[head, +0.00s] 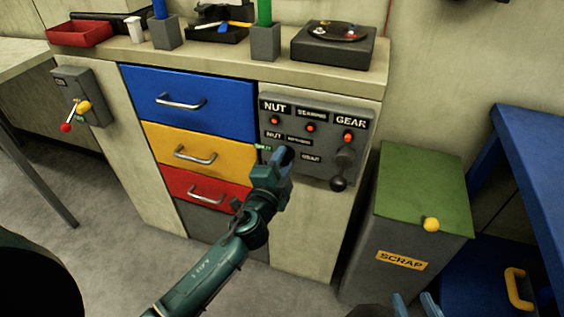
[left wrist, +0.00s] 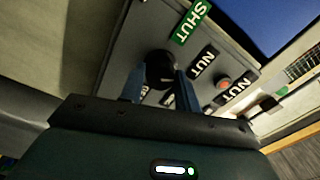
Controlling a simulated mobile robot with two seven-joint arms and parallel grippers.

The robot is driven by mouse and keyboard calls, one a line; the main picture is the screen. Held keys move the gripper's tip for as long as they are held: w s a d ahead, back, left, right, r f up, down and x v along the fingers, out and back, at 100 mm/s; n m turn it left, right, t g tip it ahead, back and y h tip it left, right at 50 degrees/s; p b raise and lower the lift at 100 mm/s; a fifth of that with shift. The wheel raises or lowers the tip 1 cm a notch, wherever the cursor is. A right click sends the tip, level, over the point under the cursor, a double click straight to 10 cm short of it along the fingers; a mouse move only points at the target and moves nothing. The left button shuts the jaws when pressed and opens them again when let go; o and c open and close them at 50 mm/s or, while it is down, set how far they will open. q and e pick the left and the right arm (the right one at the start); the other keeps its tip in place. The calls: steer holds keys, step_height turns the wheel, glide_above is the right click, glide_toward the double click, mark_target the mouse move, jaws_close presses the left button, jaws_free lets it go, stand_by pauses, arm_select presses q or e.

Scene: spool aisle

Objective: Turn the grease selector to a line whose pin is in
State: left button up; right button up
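The grey control panel (head: 318,118) on the cabinet front carries NUT, a blurred middle label and GEAR along its top, each above a red round spot. Smaller NUT, middle and GEAR labels sit below. My left gripper (head: 284,155) is at the panel's lower left, hiding part of it. In the left wrist view its two blue fingers (left wrist: 162,88) straddle a round black knob (left wrist: 160,66); whether they press on it is unclear. NUT labels and a green SHUT label (left wrist: 190,22) are beside the knob. My right gripper (head: 415,305) is open and empty at the bottom edge.
Blue, yellow and red drawers (head: 190,100) are to the left. A grey scrap bin (head: 395,235) with a green lid stands to the right. Grey floor is clear in front of the cabinet.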

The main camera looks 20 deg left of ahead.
arm_select(q)
steer(key=o, duration=0.5)
steer(key=shift+c, duration=0.2)
steer(key=s+b, duration=0.1)
steer(key=s, duration=1.2)
steer(key=shift+a, duration=0.25)
steer(key=shift+s, duration=0.1)
